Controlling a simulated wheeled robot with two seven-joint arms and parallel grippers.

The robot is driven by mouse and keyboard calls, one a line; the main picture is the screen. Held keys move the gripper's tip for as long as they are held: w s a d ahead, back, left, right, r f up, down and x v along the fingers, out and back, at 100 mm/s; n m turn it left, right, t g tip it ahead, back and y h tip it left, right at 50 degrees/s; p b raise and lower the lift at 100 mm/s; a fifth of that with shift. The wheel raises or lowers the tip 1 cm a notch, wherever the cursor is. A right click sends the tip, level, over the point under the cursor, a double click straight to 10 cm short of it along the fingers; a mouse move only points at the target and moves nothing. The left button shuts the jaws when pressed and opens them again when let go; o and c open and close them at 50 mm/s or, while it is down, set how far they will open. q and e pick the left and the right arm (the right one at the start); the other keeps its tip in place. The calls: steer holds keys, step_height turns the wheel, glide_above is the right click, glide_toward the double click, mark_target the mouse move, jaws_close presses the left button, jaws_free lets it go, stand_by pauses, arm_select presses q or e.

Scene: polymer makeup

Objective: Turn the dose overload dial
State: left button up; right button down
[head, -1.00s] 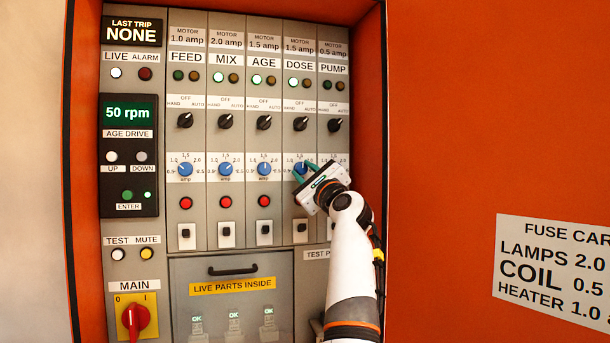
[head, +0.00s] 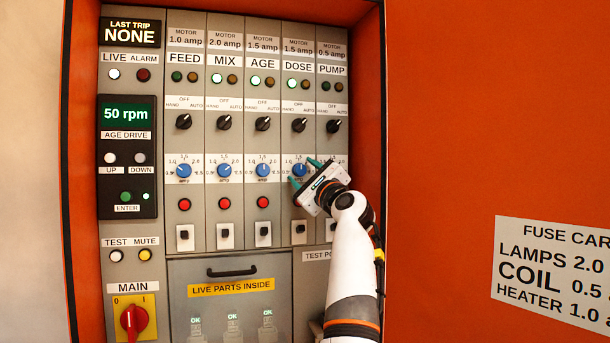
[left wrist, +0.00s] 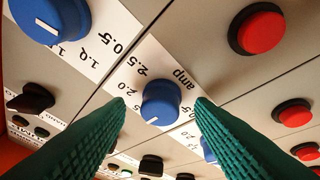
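The blue dose overload dial (head: 299,171) sits under the DOSE column label, fourth from the left in its row. It also shows in the left wrist view (left wrist: 160,101), where its white mark points toward the bottom of the picture. My left gripper (head: 304,172) is open, with its green fingers spread either side of the dial. The left wrist view (left wrist: 162,112) shows a gap between each finger and the dial. The fingers hide part of the dial's scale. My right gripper is not in view.
Blue dials for AGE (head: 263,170), MIX (head: 225,171) and FEED (head: 184,171) sit to the left. Black selector switches (head: 299,125) are above, red buttons (head: 264,203) below. The cabinet's orange side wall (head: 367,130) stands close on the right.

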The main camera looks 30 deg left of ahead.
arm_select(q)
steer(key=b+v, duration=0.6)
steer(key=v, duration=0.6)
